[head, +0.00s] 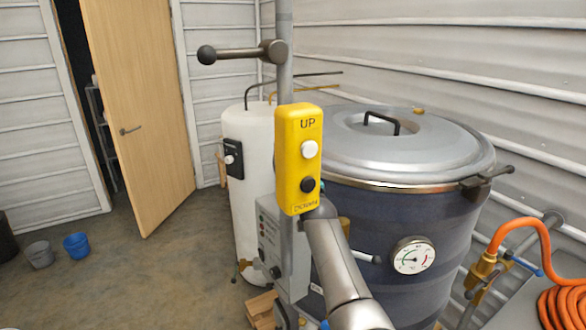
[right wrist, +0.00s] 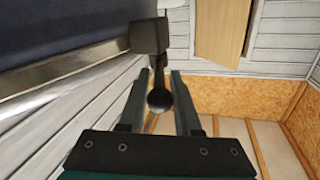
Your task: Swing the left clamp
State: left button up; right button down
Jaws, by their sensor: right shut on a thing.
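The left clamp shows in the right wrist view as a dark block (right wrist: 150,36) at the metal rim, with a thin lever ending in a black ball knob (right wrist: 159,100). My right gripper (right wrist: 159,78) has one finger on each side of this lever and is shut on it. In the head view my right arm reaches up behind the yellow control box, which hides the gripper and the left clamp. The dark blue hopper (head: 385,230) has a grey lid (head: 400,150). Another clamp (head: 487,177) is at the lid's right edge. My left gripper is not in view.
The yellow box (head: 298,150), marked UP, is on a grey pole (head: 285,60) in front of the hopper. A white tank (head: 255,160) stands behind. An orange hose (head: 560,305) is at right.

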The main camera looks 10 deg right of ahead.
jog(key=c, duration=0.8)
grip_release()
jog(key=shift+d, duration=0.1)
jog(key=shift+c, duration=0.2)
jog(key=s, duration=1.5)
jog(key=shift+s, duration=0.1)
